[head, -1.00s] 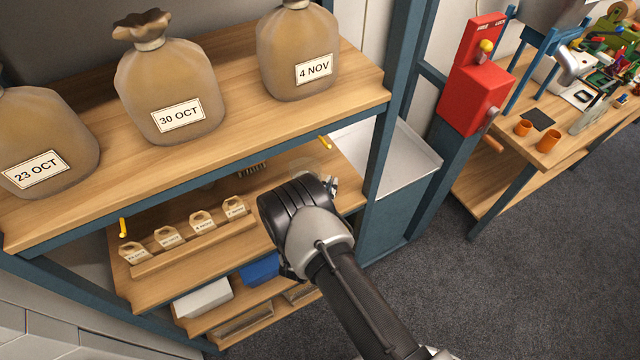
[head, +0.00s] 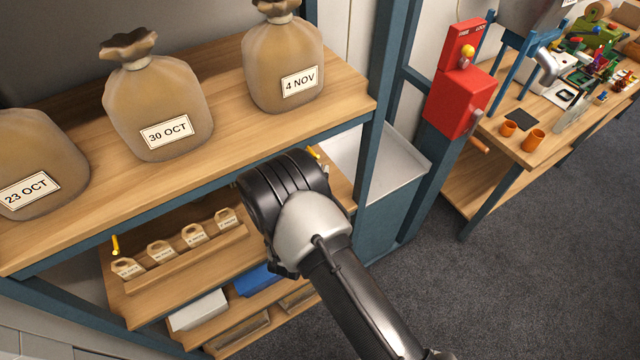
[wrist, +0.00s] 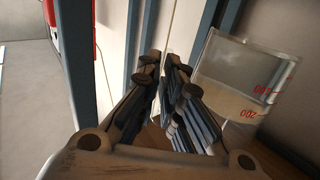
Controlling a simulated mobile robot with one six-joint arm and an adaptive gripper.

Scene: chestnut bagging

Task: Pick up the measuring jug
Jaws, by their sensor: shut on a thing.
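The measuring jug (wrist: 240,85) is clear with red markings. It shows in the wrist view just right of my fingers and looks tilted there. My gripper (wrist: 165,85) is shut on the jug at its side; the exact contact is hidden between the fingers. In the head view my wrist (head: 290,195) is at the front right of the middle shelf, under the top shelf's edge, and hides the fingers and the jug.
The top shelf (head: 225,115) bears big labelled sacks (head: 158,105) just above my wrist. Small labelled bags (head: 193,235) stand in a wooden holder to the left. A blue shelf post (head: 372,150), a pale bin (head: 395,160) and a red switch box (head: 460,90) are to the right.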

